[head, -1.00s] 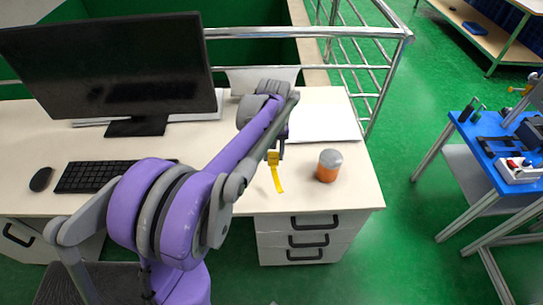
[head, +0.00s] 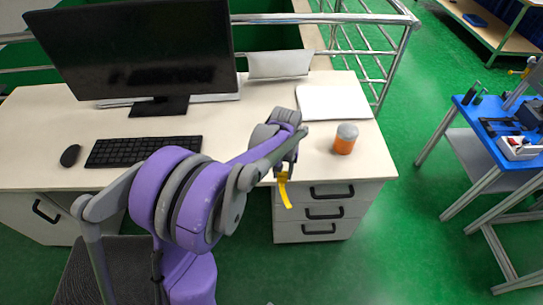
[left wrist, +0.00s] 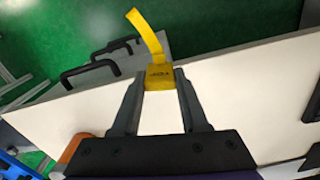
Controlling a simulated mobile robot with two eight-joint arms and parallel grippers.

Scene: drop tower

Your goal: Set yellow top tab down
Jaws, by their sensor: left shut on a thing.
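The yellow top tab (head: 284,190) is a small yellow block with a strap hanging from it. My left gripper (head: 286,172) is shut on its block end, at the desk's front edge in the head view. In the left wrist view the tab (left wrist: 158,76) sits between the two fingertips of my left gripper (left wrist: 160,82), and its strap sticks out past them over the green floor. The tab is held in the air; its height above the desk top is hard to tell. My right gripper is not in view.
The white desk (head: 240,110) holds a monitor (head: 140,50), keyboard (head: 143,151), mouse (head: 70,156), papers (head: 333,102) and an orange jar with grey lid (head: 345,139). Drawers (head: 318,212) are below the front edge. A blue table (head: 500,137) stands at the right.

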